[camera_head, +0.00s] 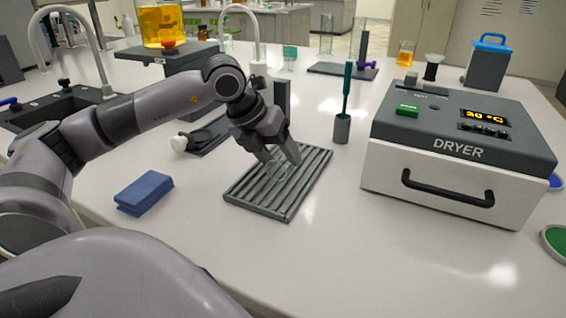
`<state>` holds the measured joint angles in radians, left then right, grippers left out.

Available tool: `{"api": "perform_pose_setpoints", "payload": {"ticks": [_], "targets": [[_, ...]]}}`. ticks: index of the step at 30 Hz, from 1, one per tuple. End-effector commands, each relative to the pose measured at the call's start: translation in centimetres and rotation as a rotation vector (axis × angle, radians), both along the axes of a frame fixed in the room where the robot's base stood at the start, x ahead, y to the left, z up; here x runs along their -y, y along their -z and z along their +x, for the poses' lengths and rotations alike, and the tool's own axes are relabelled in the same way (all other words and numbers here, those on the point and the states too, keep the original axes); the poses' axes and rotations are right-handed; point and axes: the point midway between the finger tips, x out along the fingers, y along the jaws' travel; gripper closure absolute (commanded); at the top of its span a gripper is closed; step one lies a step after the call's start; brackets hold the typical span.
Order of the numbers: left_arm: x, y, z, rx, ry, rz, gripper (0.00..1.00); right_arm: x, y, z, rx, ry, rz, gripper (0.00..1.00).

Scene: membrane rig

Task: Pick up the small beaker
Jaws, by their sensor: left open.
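A clear, colourless small beaker (275,170) appears to stand on the grey ribbed rack (245,195) in the middle of the counter. Its outline is faint and partly hidden by my fingers. My left gripper (280,158) reaches down over the rack with its fingers apart, around or just above the beaker. I cannot tell whether the fingers touch it. My right gripper is not in view.
A blue sponge (145,192) lies left of the rack. A grey holder with a green-handled brush (342,128) stands behind right. The white dryer (440,180) fills the right side. A beaker of yellow liquid (162,25) sits on a stand at back left. The front counter is clear.

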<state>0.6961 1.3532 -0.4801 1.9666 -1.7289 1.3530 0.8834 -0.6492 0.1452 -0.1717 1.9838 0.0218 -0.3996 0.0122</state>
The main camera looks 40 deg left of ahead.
Motion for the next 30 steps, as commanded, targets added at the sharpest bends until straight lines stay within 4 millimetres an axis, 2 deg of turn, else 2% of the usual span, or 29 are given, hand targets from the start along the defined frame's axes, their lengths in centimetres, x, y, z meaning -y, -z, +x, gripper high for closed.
{"api": "perform_pose_setpoints", "payload": {"ticks": [8, 9, 12, 23, 26, 30], "targets": [[0.1, 0.5, 0.3, -0.001, 0.0, 0.0, 0.41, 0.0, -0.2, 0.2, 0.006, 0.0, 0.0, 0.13], [0.1, 0.5, 0.3, -0.001, 0.0, 0.0, 0.47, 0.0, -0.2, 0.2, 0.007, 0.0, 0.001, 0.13], [0.1, 0.5, 0.3, 0.0, 0.0, 0.0, 0.78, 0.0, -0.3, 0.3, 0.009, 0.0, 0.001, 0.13], [0.1, 0.2, 0.3, 0.001, 0.0, 0.0, 0.78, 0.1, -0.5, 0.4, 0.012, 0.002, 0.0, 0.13], [0.1, -0.4, 0.3, 0.002, 0.0, 0.0, 0.78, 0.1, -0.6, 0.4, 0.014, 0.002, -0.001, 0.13], [0.1, -2.2, 0.3, 0.005, -0.001, 0.0, 0.78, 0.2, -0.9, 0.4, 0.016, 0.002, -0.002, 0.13]]}}
